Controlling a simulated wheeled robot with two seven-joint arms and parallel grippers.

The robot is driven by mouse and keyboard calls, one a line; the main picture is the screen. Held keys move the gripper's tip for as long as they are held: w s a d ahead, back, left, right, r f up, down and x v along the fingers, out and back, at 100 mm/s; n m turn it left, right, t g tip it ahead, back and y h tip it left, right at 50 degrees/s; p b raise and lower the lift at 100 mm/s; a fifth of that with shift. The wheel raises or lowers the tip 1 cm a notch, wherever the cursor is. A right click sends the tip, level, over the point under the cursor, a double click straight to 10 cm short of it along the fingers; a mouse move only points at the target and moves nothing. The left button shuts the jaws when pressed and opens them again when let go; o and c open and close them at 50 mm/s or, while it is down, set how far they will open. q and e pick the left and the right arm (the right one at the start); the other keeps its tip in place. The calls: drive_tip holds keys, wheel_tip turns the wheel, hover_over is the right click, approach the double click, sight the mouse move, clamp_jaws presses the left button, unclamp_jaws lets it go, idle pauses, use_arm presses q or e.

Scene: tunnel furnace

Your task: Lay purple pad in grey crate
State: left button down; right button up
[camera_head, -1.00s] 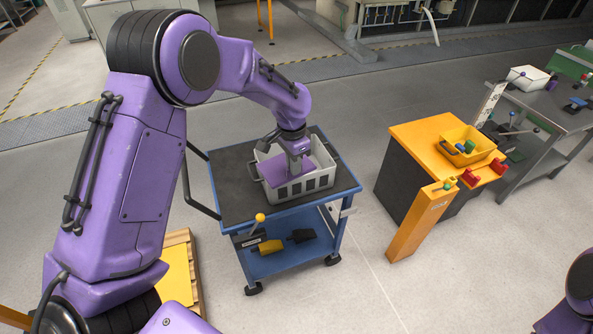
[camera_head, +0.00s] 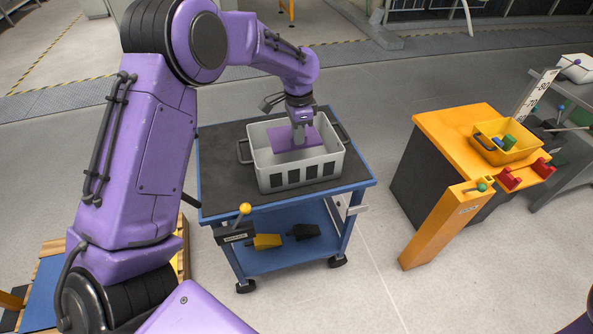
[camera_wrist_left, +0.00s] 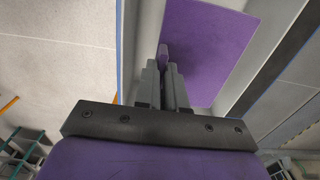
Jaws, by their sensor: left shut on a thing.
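The purple pad (camera_head: 280,139) is a thin flat sheet, seen within the mouth of the grey crate (camera_head: 302,160). My left gripper (camera_head: 299,143) points down over the crate and is shut on the pad. In the left wrist view the pad (camera_wrist_left: 208,42) spreads out beyond the closed fingers (camera_wrist_left: 165,62), which pinch a small purple part of it. The crate walls show around the pad in the head view. I cannot tell whether the pad touches the crate floor. My right gripper is out of view.
The crate stands on a blue cart with a dark top (camera_head: 222,170). A yellow-knobbed lever (camera_head: 245,209) sits at the cart's front. To the right, an orange table (camera_head: 437,123) carries a yellow bin (camera_head: 534,150). Open floor lies between them.

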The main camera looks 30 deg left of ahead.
use_arm(q)
wheel_tip(320, 180, down, 11)
drive_tip(key=shift+r+p, duration=0.15)
drive_tip(key=shift+p, duration=0.6)
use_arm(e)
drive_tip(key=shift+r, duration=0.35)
use_arm(q)
drive_tip(key=c, duration=1.2)
unclamp_jaws()
wheel_tip(320, 180, up, 12)
drive_tip(key=shift+r+b, duration=0.1)
drive_tip(key=shift+b, duration=0.7)
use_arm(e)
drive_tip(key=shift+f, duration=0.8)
